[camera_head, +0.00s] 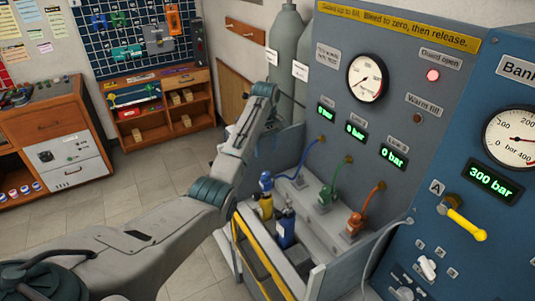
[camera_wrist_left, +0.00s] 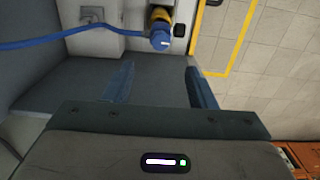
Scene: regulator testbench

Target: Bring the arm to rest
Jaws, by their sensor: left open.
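My left arm comes in from the left in the head view, bends at the middle and rises toward the grey cylinders; its gripper end is mostly hidden there. In the left wrist view my left gripper (camera_wrist_left: 160,85) has its two blue-grey fingers apart, with nothing between them. Just beyond the fingers is a blue connector (camera_wrist_left: 159,40) on a yellow bottle, with a blue hose running left. The connector (camera_head: 265,181) and yellow bottle (camera_head: 266,205) also show in the head view, right of my arm. My right gripper is in neither view.
A guarded bay with a yellow-edged frame (camera_head: 262,262) holds a blue bottle (camera_head: 286,230), beside green (camera_head: 326,194) and orange (camera_head: 355,222) connectors. The blue panel (camera_head: 450,160) with a yellow lever (camera_head: 465,222) stands right. Open floor (camera_head: 145,185) lies behind my arm.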

